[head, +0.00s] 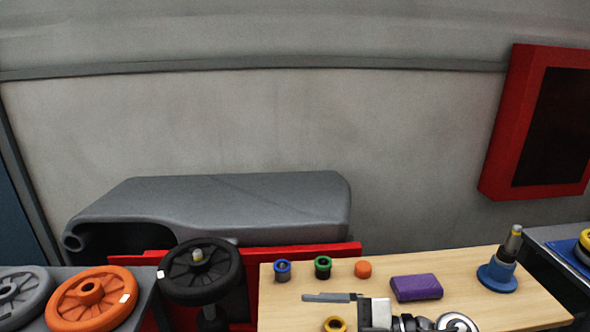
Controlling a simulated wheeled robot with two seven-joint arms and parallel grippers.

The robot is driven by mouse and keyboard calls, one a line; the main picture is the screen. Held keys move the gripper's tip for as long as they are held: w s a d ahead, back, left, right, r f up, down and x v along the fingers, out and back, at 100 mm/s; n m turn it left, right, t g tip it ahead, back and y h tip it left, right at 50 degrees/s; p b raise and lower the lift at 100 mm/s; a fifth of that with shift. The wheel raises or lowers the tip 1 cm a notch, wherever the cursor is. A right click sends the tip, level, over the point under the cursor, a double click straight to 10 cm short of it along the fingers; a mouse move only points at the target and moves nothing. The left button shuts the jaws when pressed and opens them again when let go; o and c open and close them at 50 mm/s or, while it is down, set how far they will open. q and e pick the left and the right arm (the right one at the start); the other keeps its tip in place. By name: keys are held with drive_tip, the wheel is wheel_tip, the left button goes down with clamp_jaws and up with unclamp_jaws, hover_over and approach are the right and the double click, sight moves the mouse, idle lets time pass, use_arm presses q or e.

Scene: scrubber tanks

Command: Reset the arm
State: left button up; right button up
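One gripper shows at the bottom of the head view, its arm running off to the right, so I take it as my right gripper (332,298). A grey finger points left above the wooden table top, and the pale gripper body is cut by the lower frame edge. Only one finger shows clearly, so its opening cannot be told. Nothing is visibly held. My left gripper is not in view.
Left are a black wheel (185,285), an orange wheel (80,310) and a grey wheel (15,305).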

drive_tip(key=d+f+m+t+h, duration=0.2)
drive_tip(key=d+m+t+h, duration=0.5)
drive_tip(key=m+t, duration=0.85)
drive_tip(key=s+d+f+m+g+h, duration=0.3)
drive_tip(key=s+f+m+h, duration=0.1)
drive_tip(key=f, duration=0.5)
drive_tip(key=shift+d+m+g+h, duration=0.15)
drive_tip(key=shift+m+g+h, duration=0.2)
drive_tip(key=shift+m+h, duration=0.45)
drive_tip(key=s+f+g, duration=0.2)
drive_tip(key=s+f, duration=0.1)
drive_tip(key=s+f+g, duration=0.1)
drive_tip(key=s+f, duration=0.2)
drive_tip(key=shift+s+m+g+h, duration=0.3)
drive_tip(key=shift+m+g+h, duration=0.05)
drive_tip(key=shift+g+h, duration=0.05)
drive_tip(key=shift+c, duration=0.4)
